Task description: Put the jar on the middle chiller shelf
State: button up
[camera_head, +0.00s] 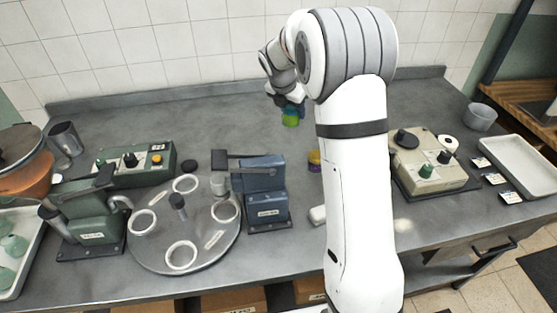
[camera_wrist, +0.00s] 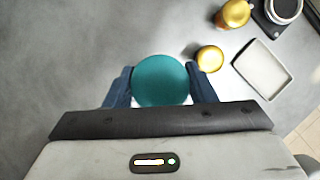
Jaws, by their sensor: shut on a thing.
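My gripper (camera_wrist: 160,84) is shut on a jar with a round teal lid (camera_wrist: 159,79), one blue finger on each side of it in the wrist view. In the head view my gripper (camera_head: 289,104) is over the back of the grey worktop, and the jar (camera_head: 290,118) shows below it as a small green and yellowish shape. The jar's lower part is hidden in the wrist view, and I cannot tell its height above the worktop. No chiller shelf can be made out in either view.
A turntable with white rings (camera_head: 182,256) and a blue machine (camera_head: 263,188) stand left of my arm. A beige device (camera_head: 428,160) and white tray (camera_head: 524,163) are to the right. Golden-topped jars (camera_wrist: 210,58) stand near a pale tray (camera_wrist: 262,68).

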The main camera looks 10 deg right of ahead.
aim_at(291, 124)
notch_tip(291, 124, down, 6)
jog(key=b, duration=0.4)
jog(key=shift+r+b, duration=0.1)
jog(key=shift+b, duration=0.3)
jog(key=shift+f, duration=5)
jog(key=o, duration=1.1)
